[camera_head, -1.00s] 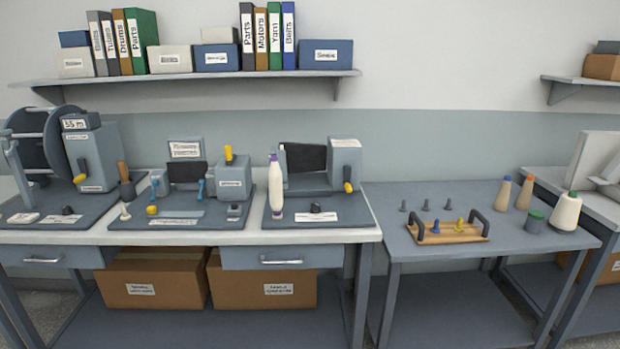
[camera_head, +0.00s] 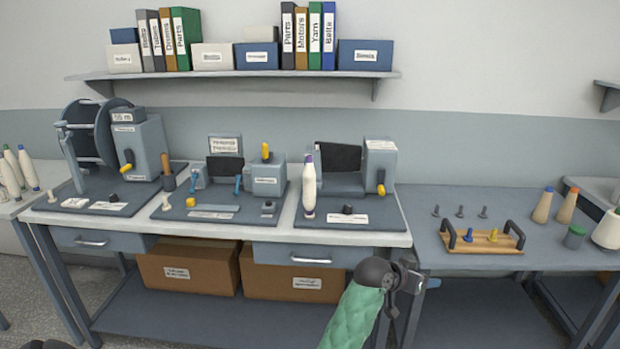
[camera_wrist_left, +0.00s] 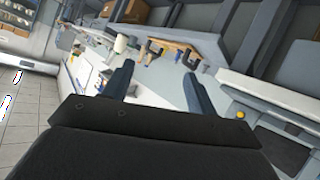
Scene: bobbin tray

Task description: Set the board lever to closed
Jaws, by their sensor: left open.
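Several yellow-handled levers show in the head view: one on the left winder (camera_head: 128,163), one on top of the middle unit (camera_head: 266,151), one on the right unit's side (camera_head: 381,185). I cannot tell from the labels which is the board lever. My left gripper (camera_wrist_left: 158,72) is open and empty in the left wrist view, its two fingers apart and clear of any lever. In the head view, an arm with a green sleeve, seemingly my right, reaches up before the bench; its gripper (camera_head: 411,278) is small and its jaws are unclear.
A wooden tray (camera_head: 485,240) with black handles lies on the right table. Cardboard boxes (camera_head: 190,268) sit under the bench. A shelf (camera_head: 230,75) with binders hangs above.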

